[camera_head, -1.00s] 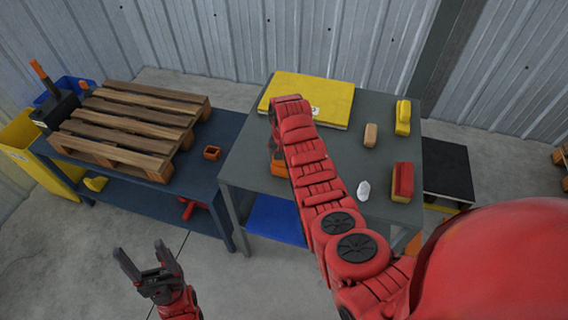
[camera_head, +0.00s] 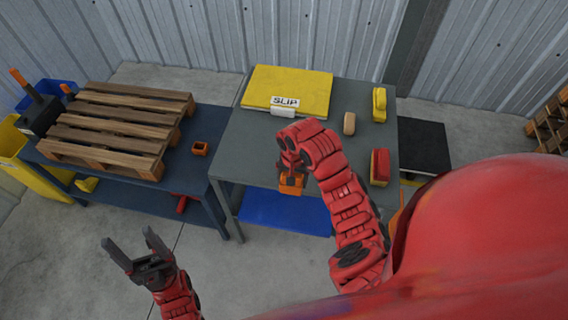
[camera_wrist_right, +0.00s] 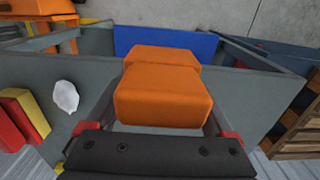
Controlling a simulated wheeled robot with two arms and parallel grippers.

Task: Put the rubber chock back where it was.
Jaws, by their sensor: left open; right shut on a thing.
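My right gripper (camera_wrist_right: 160,125) is shut on an orange block (camera_wrist_right: 162,95), which I take to be the rubber chock. In the head view the orange block (camera_head: 291,184) is at the front edge of the grey table (camera_head: 240,150), under my right gripper (camera_head: 292,165). I cannot tell whether it touches the tabletop. My left gripper (camera_head: 137,258) is open and empty, over the floor in front of the blue table.
A yellow pad (camera_head: 290,88) marked SLIP, a tan block (camera_head: 349,123), a yellow block (camera_head: 379,104) and a red-and-yellow block (camera_head: 380,167) lie on the grey table. A white lump (camera_wrist_right: 66,96) shows in the wrist view.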

